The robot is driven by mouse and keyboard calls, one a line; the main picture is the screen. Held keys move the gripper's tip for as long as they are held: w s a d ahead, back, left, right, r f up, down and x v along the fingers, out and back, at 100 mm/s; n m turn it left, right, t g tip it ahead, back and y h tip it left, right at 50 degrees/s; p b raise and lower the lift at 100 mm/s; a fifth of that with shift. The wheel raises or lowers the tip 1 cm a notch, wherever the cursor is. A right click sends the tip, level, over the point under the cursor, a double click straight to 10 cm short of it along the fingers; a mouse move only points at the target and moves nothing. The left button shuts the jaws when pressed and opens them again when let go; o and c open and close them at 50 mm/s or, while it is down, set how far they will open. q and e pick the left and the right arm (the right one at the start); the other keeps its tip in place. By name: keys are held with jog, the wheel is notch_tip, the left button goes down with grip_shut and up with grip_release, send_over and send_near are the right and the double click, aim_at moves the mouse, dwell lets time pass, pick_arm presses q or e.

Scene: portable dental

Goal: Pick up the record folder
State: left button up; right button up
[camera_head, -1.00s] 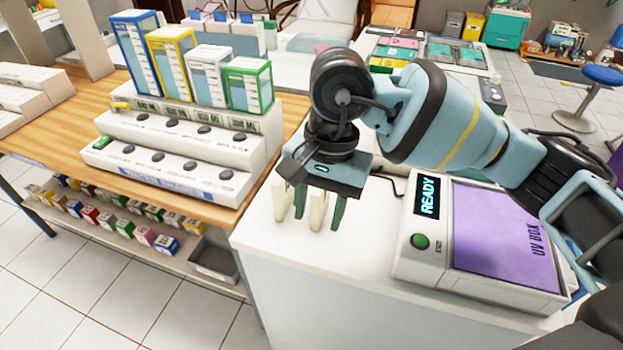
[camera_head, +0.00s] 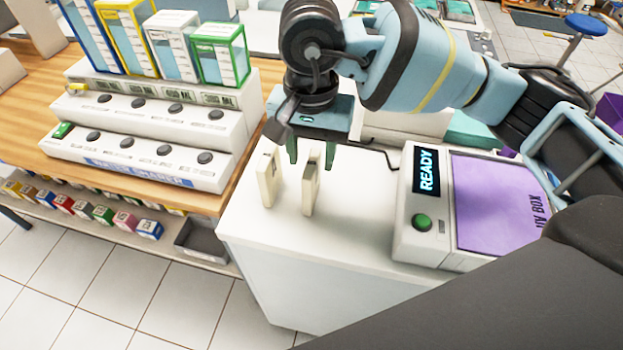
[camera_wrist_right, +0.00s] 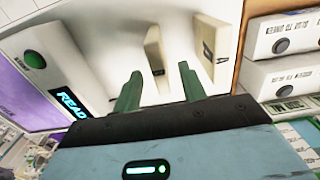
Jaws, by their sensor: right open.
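No folder is clearly labelled. Two thin cream slabs, a left one (camera_head: 267,180) and a right one (camera_head: 311,185), stand upright on the white counter. They also show in the right wrist view, one near the middle (camera_wrist_right: 157,55) and one at its right (camera_wrist_right: 212,52). Tall files with blue, yellow, white (camera_head: 173,47) and green edges (camera_head: 221,54) stand on the stepped rack; I cannot tell which thing is the record folder. My left gripper is not in view.
The UV box (camera_head: 498,200) with its READY display stands on the counter right of the slabs. The stepped white rack (camera_head: 160,140) with dark knobs is on the wooden desk at left. Small coloured boxes (camera_head: 103,214) line the shelf below. The counter front is clear.

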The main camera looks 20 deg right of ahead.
jog(key=shift+s+f+p, duration=0.15)
jog(key=shift+f+p, duration=0.2)
jog(key=shift+f, duration=2.2)
grip_shut()
